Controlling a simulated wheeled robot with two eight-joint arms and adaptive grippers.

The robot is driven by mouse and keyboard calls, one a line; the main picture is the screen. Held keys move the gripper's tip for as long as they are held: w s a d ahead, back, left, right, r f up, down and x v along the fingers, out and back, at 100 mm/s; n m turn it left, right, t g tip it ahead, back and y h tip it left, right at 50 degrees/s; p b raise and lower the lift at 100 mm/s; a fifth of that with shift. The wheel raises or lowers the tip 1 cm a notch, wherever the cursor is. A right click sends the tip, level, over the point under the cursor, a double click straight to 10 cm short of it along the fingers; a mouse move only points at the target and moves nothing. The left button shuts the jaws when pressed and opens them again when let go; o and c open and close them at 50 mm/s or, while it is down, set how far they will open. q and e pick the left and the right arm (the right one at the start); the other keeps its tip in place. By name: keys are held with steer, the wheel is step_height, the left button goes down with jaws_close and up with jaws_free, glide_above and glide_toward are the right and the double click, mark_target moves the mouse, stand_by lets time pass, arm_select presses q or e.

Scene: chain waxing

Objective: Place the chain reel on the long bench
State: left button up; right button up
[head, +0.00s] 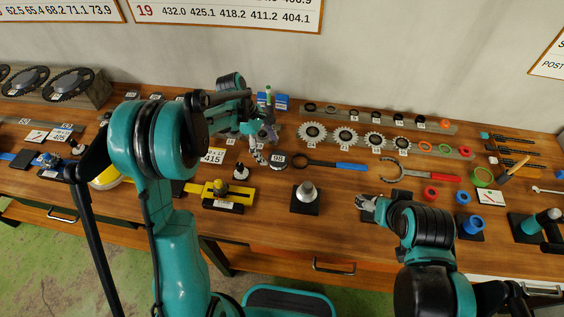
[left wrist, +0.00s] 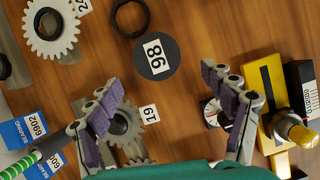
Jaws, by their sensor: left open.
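A dark round disc marked 98 (head: 278,160), which may be the chain reel, lies flat on the long wooden bench (head: 262,213). It also shows in the left wrist view (left wrist: 155,57), label up. My left gripper (head: 265,143) is open and empty above the bench, close to this disc. In the left wrist view its spread fingers (left wrist: 168,105) stand apart, with the disc beyond their tips and nothing between the pads. My right gripper (head: 366,201) is low over the front of the bench by a black pad; its jaws are too small to read.
Toothed sprockets (head: 345,137) stand in a row behind. A blue-handled tool (head: 340,166) lies right of the disc. A yellow gauge block (head: 222,193) and a grey cone on a black base (head: 306,198) stand in front. Bare wood lies between them.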

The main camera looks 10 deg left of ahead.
mark_target(277, 158)
arm_select(q)
steer(key=shift+d+b+x, duration=0.15)
steer(key=shift+b+x, duration=0.15)
steer(key=shift+x, duration=1)
steer(key=shift+d+b+x, duration=0.15)
steer(key=shift+b+x, duration=0.15)
steer(key=shift+x, duration=1.05)
